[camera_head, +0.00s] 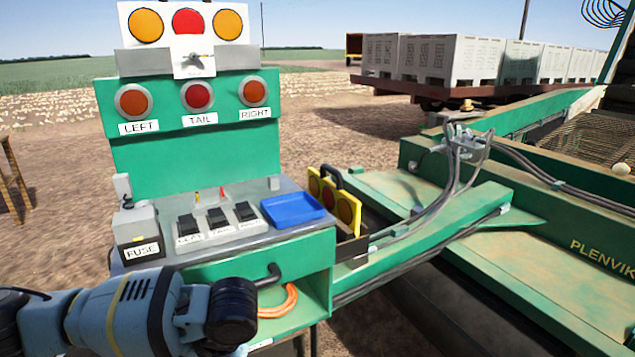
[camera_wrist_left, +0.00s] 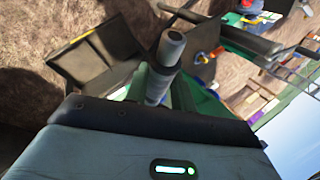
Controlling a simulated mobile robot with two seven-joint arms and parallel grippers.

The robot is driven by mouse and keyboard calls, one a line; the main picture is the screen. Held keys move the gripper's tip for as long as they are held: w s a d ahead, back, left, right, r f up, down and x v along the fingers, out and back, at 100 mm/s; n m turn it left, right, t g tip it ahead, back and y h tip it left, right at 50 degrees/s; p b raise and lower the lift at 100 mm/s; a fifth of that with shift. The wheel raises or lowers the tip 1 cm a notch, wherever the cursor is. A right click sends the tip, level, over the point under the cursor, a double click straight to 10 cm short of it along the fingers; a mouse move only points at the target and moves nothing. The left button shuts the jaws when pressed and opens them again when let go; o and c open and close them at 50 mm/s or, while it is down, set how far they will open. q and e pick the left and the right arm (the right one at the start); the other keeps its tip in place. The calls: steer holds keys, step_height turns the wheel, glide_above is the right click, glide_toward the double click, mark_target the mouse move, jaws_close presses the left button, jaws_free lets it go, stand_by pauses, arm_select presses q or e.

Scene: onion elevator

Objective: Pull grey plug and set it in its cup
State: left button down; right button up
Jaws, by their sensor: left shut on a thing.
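A grey cylindrical plug (camera_wrist_left: 171,48) stands up from between the fingers of my left gripper (camera_wrist_left: 160,82) in the left wrist view. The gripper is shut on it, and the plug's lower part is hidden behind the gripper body. In the head view my left arm enters from the lower left, and its wrist is in front of the green cabinet; the fingertips and plug are hidden there. I cannot tell whether the plug is clear of its socket. I cannot make out its cup in either view. My right gripper is not in view.
A green control stand carries a fuse box (camera_head: 140,236), several switches, a blue tray (camera_head: 292,210) and lamps. A yellow lamp board (camera_head: 335,201) stands right of it. An orange cable coil (camera_head: 279,302) lies on the lower shelf. Cables run to the green machine (camera_head: 520,250) at right.

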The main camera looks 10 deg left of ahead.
arm_select(q)
steer(key=w+d+r, duration=0.1)
steer(key=d+r, duration=0.2)
steer(key=d, duration=1.6)
steer(key=shift+m, duration=0.3)
